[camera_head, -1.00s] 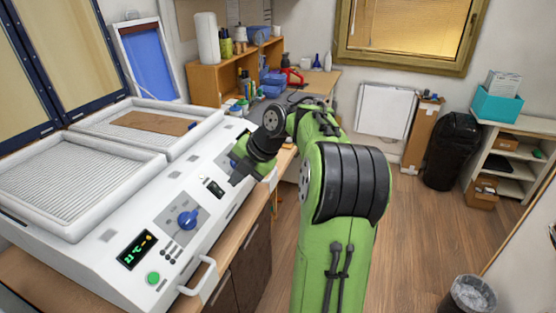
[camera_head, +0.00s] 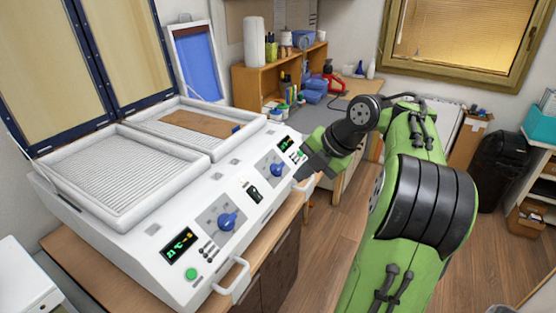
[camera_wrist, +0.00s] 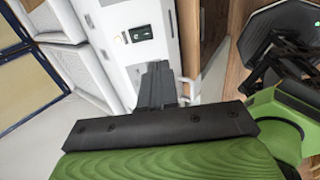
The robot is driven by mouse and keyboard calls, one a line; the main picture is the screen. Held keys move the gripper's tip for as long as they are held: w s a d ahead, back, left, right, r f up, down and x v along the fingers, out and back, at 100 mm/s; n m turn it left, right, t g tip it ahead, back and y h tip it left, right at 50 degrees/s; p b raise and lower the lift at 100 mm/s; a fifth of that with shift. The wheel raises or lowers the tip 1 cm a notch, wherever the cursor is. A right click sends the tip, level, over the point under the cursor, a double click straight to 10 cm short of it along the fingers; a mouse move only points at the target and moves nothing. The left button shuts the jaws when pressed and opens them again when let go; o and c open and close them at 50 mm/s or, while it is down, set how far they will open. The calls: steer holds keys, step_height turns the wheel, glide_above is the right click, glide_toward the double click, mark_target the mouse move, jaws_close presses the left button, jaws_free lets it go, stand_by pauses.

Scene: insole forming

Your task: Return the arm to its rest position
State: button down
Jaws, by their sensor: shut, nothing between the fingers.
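My green and black arm reaches across the right half of the head view. My gripper (camera_head: 303,177) is black and hangs at the front right edge of the white forming machine (camera_head: 128,227), apart from its knobs as far as I can tell. In the wrist view my gripper (camera_wrist: 156,70) has its fingers together with nothing between them. They point toward the machine's front panel (camera_wrist: 140,45), where a black switch shows. The machine's two lids stand open, and a brown sheet (camera_head: 200,123) lies on the far bed.
A wooden bench (camera_head: 70,250) carries the machine, with white handles (camera_head: 232,276) at its front. A wooden shelf (camera_head: 242,84) with bottles and blue bins stands behind. Wooden floor (camera_head: 325,235) is open beside the bench.

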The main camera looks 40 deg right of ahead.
steer(key=w+a+m+g+h, duration=0.15)
steer(key=a+m, duration=0.65)
steer(key=a, duration=1)
steer(key=s+a+f+m, duration=0.2)
steer(key=s+a+m, duration=0.2)
steer(key=s+m, duration=0.3)
steer(key=s+a+f+m, duration=0.3)
steer(key=s+a+m, duration=0.1)
steer(key=s+m, duration=0.3)
steer(key=shift+s+a+f+h, duration=0.25)
steer(key=shift+s+h, duration=0.2)
steer(key=shift+s, duration=0.55)
steer(key=shift+t, duration=0.25)
